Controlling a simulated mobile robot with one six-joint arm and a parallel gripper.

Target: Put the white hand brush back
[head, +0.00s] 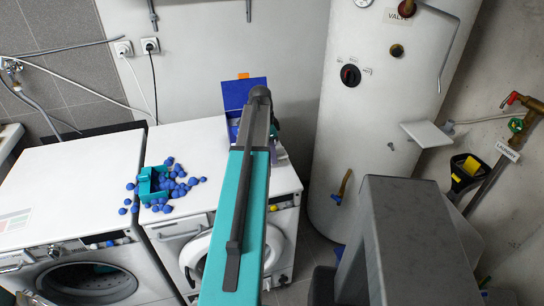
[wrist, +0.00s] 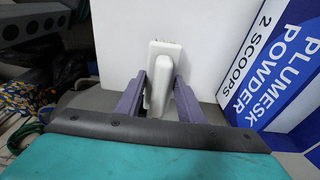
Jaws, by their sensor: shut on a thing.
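The white hand brush (wrist: 161,70) shows in the wrist view between the two purple fingers of my gripper (wrist: 160,92). My gripper is shut on it around its raised handle. Behind the brush is a white surface; I cannot tell whether the brush touches it. In the head view my arm reaches over the right-hand white washing machine (head: 208,215). There my arm hides the brush and most of my gripper.
A blue powder box (head: 236,92) stands near the wall and is close on the right in the wrist view (wrist: 285,70). Blue balls (head: 175,187) lie around a teal container (head: 148,181) on the machines. A white tank (head: 365,120) stands to the right.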

